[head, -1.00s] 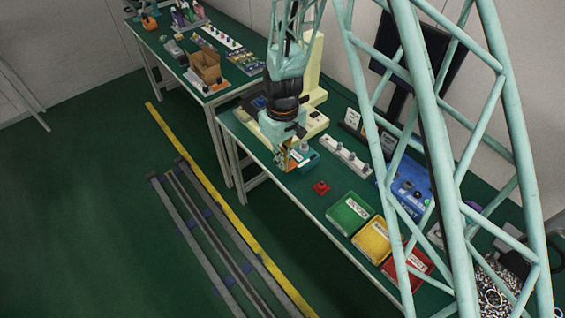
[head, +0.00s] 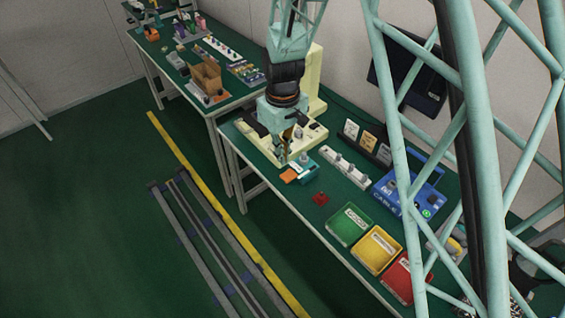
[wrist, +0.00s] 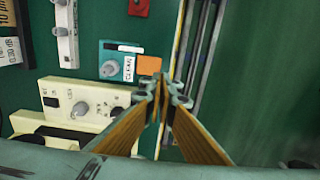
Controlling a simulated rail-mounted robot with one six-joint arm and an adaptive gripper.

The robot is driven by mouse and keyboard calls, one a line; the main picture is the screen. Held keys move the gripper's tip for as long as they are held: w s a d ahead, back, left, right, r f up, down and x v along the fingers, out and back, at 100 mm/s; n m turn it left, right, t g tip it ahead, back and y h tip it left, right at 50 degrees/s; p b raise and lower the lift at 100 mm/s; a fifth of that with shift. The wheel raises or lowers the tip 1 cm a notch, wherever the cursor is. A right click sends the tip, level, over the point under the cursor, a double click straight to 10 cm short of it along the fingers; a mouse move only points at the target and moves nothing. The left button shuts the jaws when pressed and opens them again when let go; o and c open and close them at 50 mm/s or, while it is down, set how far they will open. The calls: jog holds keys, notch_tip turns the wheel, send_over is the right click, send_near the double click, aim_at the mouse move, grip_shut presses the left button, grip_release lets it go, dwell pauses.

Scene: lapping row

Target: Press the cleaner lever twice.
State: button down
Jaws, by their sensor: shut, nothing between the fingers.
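The cleaner is a small teal box (head: 304,167) with a grey knob and an orange lever pad (head: 289,175) at its front left. In the wrist view the teal box (wrist: 117,60) carries a label reading CLEAN, and the orange lever pad (wrist: 149,65) sticks out from its right side. My gripper (head: 283,161) is shut and empty, above the bench near the cleaner. In the wrist view its fingertips (wrist: 163,83) meet just below the orange pad in the picture. I see no clear contact with the pad, and the height gap cannot be told.
A cream machine (wrist: 75,103) with a dial stands close beside the cleaner. A red knob block (head: 320,199), a grey strip with knobs (head: 344,167), and green (head: 348,225), yellow (head: 376,250) and red (head: 407,280) trays lie further along.

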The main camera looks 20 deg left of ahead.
notch_tip(320, 180, up, 5)
jog(key=shift+f, duration=0.15)
dwell(1.1)
